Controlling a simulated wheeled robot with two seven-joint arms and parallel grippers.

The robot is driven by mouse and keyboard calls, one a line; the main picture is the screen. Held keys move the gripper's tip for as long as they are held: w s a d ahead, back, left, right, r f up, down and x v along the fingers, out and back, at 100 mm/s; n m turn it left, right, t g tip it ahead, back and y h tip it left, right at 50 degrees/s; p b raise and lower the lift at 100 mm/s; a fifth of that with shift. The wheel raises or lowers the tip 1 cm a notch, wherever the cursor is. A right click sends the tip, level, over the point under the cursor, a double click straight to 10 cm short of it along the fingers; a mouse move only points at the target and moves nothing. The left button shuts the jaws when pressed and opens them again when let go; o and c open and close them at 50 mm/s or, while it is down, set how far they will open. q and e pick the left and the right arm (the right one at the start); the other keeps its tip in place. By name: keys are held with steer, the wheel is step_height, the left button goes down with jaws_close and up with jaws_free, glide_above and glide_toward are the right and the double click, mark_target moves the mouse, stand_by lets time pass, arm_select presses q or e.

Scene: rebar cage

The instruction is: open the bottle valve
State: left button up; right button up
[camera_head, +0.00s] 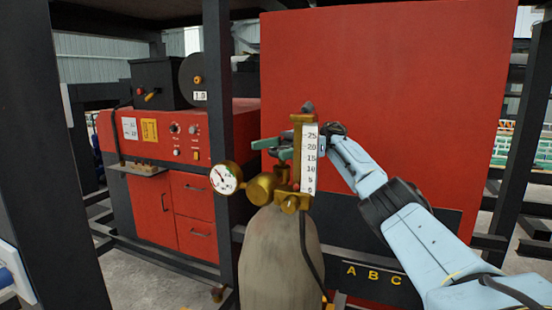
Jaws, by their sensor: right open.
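The gas bottle (281,260) stands upright in the lower middle, with a grey-brown worn body. On its top sit the brass valve and regulator (262,188), with a round white gauge (226,178) on the left and an upright flow scale (309,160) on the right. My right gripper (267,149) reaches in from the right behind the scale. Its greenish fingers point left, apart and empty, just above the brass fittings. The scale hides part of the gripper, and I cannot tell whether a finger touches the valve. My left gripper is not in view.
A large red panel (390,90) stands close behind the bottle and my right arm. A red welding machine (165,180) with drawers stands at the left. Dark steel posts (220,120) frame the space. A black hose (307,250) hangs down the bottle's front.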

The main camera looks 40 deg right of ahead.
mark_target(276, 151)
step_height(276, 151, up, 7)
steer(key=shift+a+r+p, duration=0.1)
steer(key=shift+p, duration=0.3)
steer(key=shift+r, duration=0.5)
